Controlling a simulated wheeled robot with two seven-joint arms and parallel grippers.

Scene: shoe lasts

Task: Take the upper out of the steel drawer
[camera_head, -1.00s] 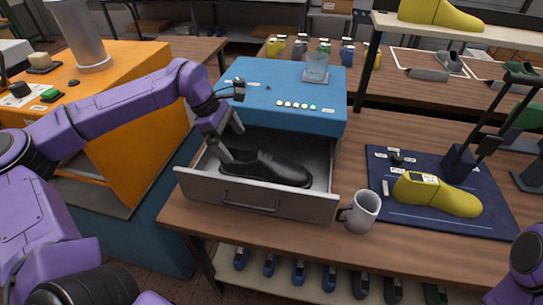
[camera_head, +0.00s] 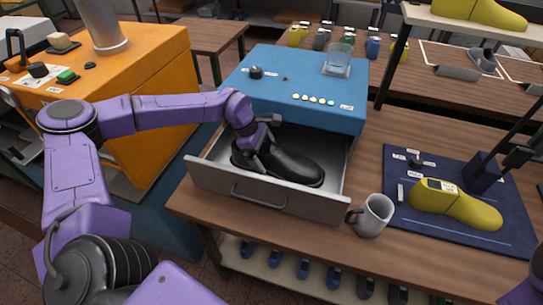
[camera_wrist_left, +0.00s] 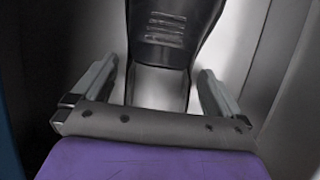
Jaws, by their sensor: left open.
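The black upper (camera_head: 292,166) lies in the open steel drawer (camera_head: 262,198), its toe to the right and its heel to the left. My left gripper (camera_head: 256,162) is at its heel end, low inside the drawer, and hides part of the heel. In the left wrist view my left gripper (camera_wrist_left: 158,80) is open, one finger on each side. The upper (camera_wrist_left: 172,28) shows there just ahead of and between the fingers, with lacing ridges on it. Whether the fingers touch it cannot be told. My right gripper is out of view.
A grey mug (camera_head: 374,216) stands close to the drawer's front right corner. A yellow last (camera_head: 455,205) lies on a dark blue mat (camera_head: 415,237) at the right.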

